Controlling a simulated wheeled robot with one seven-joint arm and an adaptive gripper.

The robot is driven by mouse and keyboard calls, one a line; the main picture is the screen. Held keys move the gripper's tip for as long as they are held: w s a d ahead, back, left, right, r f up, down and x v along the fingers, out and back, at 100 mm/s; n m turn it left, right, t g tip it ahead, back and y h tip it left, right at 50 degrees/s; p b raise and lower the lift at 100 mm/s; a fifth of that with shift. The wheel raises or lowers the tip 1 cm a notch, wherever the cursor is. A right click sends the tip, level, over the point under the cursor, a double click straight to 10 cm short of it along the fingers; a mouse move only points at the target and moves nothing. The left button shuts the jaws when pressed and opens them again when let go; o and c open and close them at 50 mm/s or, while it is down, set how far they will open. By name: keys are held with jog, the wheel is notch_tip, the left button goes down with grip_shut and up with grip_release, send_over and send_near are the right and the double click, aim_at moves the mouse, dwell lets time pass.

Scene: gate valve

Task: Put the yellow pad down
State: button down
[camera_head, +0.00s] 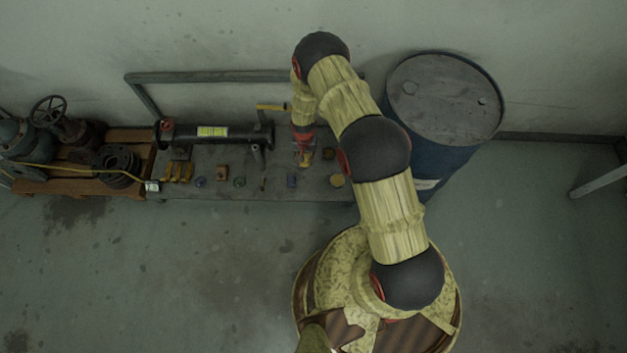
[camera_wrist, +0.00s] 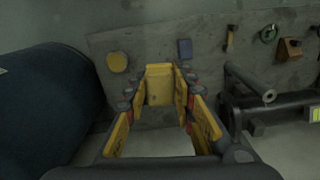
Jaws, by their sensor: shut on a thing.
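The yellow pad (camera_wrist: 160,86) is a flat, squarish plate between the fingertips of my gripper (camera_wrist: 163,92) in the wrist view. My gripper has yellow finger plates and is shut on the pad. In the head view my gripper (camera_head: 303,157) is over the grey bench (camera_head: 210,190), right of the black cylinder. The pad cannot be told apart clearly from the yellow fingers there. I cannot tell whether the pad touches the bench top.
A brown block (camera_head: 221,173) and green ring (camera_head: 240,182) lie further left. A black cylinder (camera_head: 225,132) lies behind. A blue drum (camera_head: 445,100) stands right.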

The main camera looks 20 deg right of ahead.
jog(key=s+f+m+p, duration=0.35)
jog(key=s+f, duration=0.85)
jog(key=f, duration=0.4)
jog(key=b, duration=1)
send_over(313, 184)
jog(key=f, duration=1)
jog(key=shift+s+a, duration=0.1)
jog(key=shift+s, duration=0.1)
jog(key=shift+w+f, duration=0.15)
jog(key=shift+f, duration=0.1)
jog(key=shift+f+b, duration=0.75)
jog(key=shift+f, duration=0.75)
jog(key=shift+f, duration=0.1)
jog(key=c, duration=1.5)
grip_release()
